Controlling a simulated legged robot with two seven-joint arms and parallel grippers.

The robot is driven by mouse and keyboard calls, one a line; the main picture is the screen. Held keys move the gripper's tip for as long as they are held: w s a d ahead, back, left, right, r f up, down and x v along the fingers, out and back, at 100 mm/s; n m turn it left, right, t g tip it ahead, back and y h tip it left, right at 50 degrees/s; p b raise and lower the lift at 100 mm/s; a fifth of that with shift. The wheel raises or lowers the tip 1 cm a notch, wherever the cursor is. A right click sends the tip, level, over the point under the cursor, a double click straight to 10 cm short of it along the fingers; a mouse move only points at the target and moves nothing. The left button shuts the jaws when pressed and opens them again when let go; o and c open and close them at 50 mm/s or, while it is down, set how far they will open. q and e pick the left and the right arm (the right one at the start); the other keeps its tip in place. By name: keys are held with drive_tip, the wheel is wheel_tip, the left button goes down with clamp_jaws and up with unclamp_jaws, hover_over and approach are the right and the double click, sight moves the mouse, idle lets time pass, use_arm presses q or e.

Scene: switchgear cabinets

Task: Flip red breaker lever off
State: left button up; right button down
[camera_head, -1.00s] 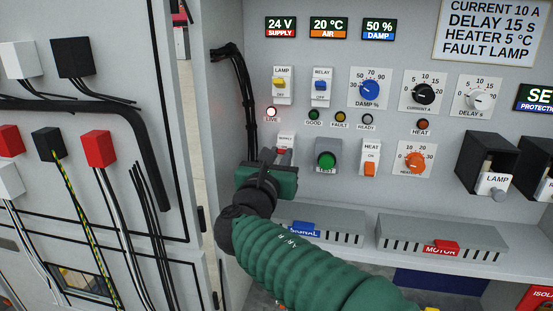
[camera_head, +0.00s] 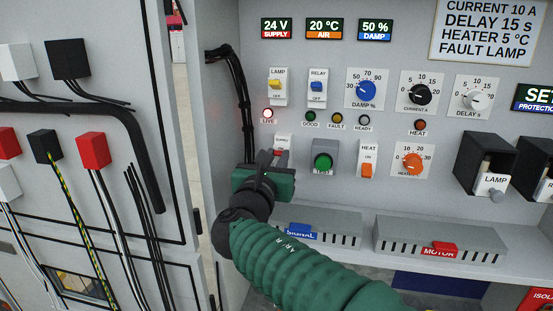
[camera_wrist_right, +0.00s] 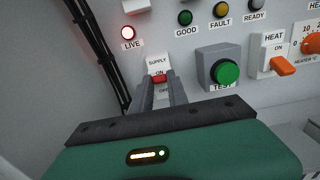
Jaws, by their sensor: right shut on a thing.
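The red breaker lever (camera_wrist_right: 159,79) is on the white SUPPLY plate (camera_wrist_right: 157,62) in the right wrist view, with ON printed above it and OFF below. My right gripper (camera_wrist_right: 161,86) is shut on the lever, one grey finger on each side. In the head view the red lever (camera_head: 281,152) is partly hidden behind my right gripper (camera_head: 272,157) and its green body. The red LIVE lamp (camera_head: 268,113) above the plate is lit. My left gripper is not in view.
A green TEST button (camera_head: 323,161) and an orange HEAT switch (camera_head: 367,170) are to the right of the lever. Black cables (camera_head: 243,100) run down on its left. A ledge with SIGNAL (camera_head: 300,230) and MOTOR (camera_head: 439,248) labels juts out below.

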drive_tip(key=c, duration=1.6)
unclamp_jaws()
drive_tip(key=shift+o, duration=1.1)
drive_tip(key=shift+w, duration=0.1)
drive_tip(key=shift+o, duration=0.5)
drive_tip(key=shift+w+f, duration=0.1)
drive_tip(key=shift+w, duration=0.1)
drive_tip(key=shift+s+a, duration=0.1)
drive_tip(key=shift+s+a+f+b, duration=0.1)
drive_tip(key=shift+s+b, duration=0.2)
drive_tip(key=shift+b, duration=0.05)
drive_tip(key=b+v, duration=0.7)
drive_tip(key=v, duration=0.9)
drive_tip(key=shift+b, duration=0.35)
